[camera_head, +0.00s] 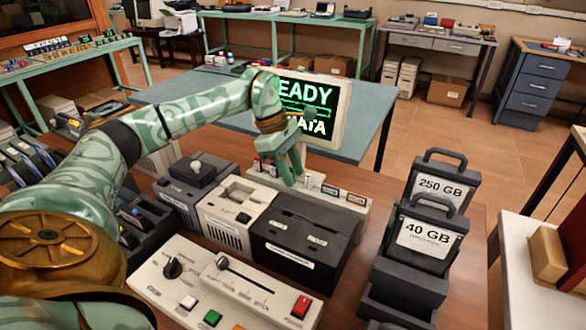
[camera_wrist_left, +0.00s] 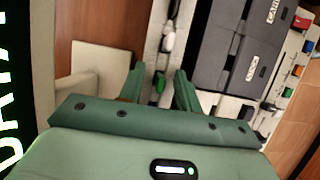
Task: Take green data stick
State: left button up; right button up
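The green data stick (camera_wrist_left: 160,82) shows in the left wrist view as a small green piece in a narrow pale rack, between my two fingers in the picture. My left gripper (camera_wrist_left: 159,72) is open, with a gap on both sides of the stick. In the head view the left gripper (camera_head: 291,180) points down over the rack (camera_head: 350,202) behind the black box. There I cannot make out the green stick; the gripper seems to cover it. My right gripper is in neither view.
White sticks (camera_wrist_left: 168,40) stand beside the green one in the rack, and a red-topped stick (camera_head: 257,165) is left of the gripper. A black box (camera_head: 303,238) stands close in front. A monitor (camera_head: 335,112) is behind. Storage cartridges (camera_head: 428,238) stand at the right.

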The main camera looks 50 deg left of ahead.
pick_arm(q)
jog(key=shift+r, duration=0.15)
grip_shut()
